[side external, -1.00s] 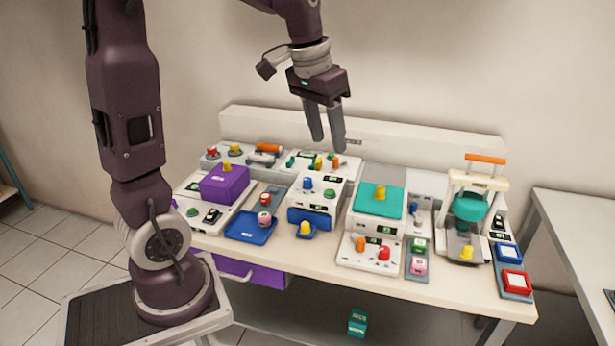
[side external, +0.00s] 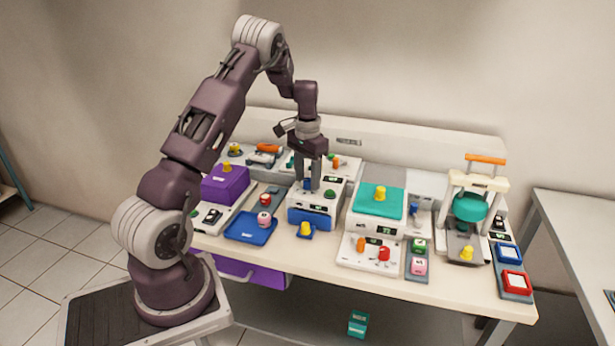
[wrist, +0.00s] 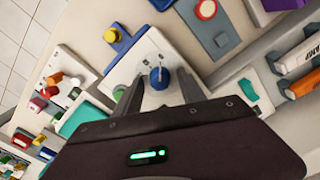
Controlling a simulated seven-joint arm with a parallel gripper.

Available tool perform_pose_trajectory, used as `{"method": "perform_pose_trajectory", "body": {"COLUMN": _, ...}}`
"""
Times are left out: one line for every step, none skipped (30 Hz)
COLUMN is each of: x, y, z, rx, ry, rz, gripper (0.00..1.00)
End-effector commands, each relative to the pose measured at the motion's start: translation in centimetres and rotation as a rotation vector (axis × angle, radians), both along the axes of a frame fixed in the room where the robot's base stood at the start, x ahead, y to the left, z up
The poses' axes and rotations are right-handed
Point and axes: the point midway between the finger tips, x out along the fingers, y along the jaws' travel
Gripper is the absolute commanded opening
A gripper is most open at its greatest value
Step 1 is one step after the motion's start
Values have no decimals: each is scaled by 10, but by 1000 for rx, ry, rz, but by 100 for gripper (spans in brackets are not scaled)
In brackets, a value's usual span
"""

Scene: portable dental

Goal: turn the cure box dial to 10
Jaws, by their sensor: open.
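A white box (side external: 322,201) with a blue front sits mid-table and carries a blue dial (side external: 306,184), a green knob (side external: 330,194) and small dark displays. I take it for the cure box, but its markings are too small to read. In the wrist view the blue dial (wrist: 159,77) has a pale line on top, and the box top (wrist: 146,52) is white. My gripper (side external: 309,187) points down over the box with its fingertips low at the dial. In the wrist view my gripper (wrist: 158,82) is open, one finger on each side of the dial. I cannot tell whether they touch it.
A teal-lidded box (side external: 367,201) stands close on the right. A purple box (side external: 222,184) and a blue tray (side external: 246,234) are to the left. Several other devices crowd the table.

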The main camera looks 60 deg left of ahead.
Motion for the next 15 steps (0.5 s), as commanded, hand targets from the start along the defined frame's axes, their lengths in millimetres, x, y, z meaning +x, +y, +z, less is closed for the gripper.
{"method": "perform_pose_trajectory", "body": {"x": 0, "y": 0, "z": 0, "rx": 0, "ry": 0, "rz": 0, "gripper": 47}}
{"method": "perform_pose_trajectory", "body": {"x": 0, "y": 0, "z": 0, "rx": 0, "ry": 0, "rz": 0, "gripper": 47}}
{"method": "perform_pose_trajectory", "body": {"x": 0, "y": 0, "z": 0, "rx": 0, "ry": 0, "rz": 0, "gripper": 45}}
{"method": "perform_pose_trajectory", "body": {"x": 0, "y": 0, "z": 0, "rx": 0, "ry": 0, "rz": 0, "gripper": 39}}
{"method": "perform_pose_trajectory", "body": {"x": 0, "y": 0, "z": 0, "rx": 0, "ry": 0, "rz": 0, "gripper": 34}}
{"method": "perform_pose_trajectory", "body": {"x": 0, "y": 0, "z": 0, "rx": 0, "ry": 0, "rz": 0, "gripper": 26}}
{"method": "perform_pose_trajectory", "body": {"x": 0, "y": 0, "z": 0, "rx": 0, "ry": 0, "rz": 0, "gripper": 20}}
{"method": "perform_pose_trajectory", "body": {"x": 0, "y": 0, "z": 0, "rx": 0, "ry": 0, "rz": 0, "gripper": 14}}
{"method": "perform_pose_trajectory", "body": {"x": 0, "y": 0, "z": 0, "rx": 0, "ry": 0, "rz": 0, "gripper": 6}}
{"method": "perform_pose_trajectory", "body": {"x": 0, "y": 0, "z": 0, "rx": 0, "ry": 0, "rz": 0, "gripper": 0}}
{"method": "perform_pose_trajectory", "body": {"x": 0, "y": 0, "z": 1, "rx": 0, "ry": 0, "rz": 0, "gripper": 0}}
{"method": "perform_pose_trajectory", "body": {"x": 0, "y": 0, "z": 1, "rx": 0, "ry": 0, "rz": 0, "gripper": 0}}
{"method": "perform_pose_trajectory", "body": {"x": 0, "y": 0, "z": 1, "rx": 0, "ry": 0, "rz": 0, "gripper": 0}}
{"method": "perform_pose_trajectory", "body": {"x": 0, "y": 0, "z": 1, "rx": 0, "ry": 0, "rz": 0, "gripper": 0}}
{"method": "perform_pose_trajectory", "body": {"x": 0, "y": 0, "z": 1, "rx": 0, "ry": 0, "rz": 2, "gripper": 0}}
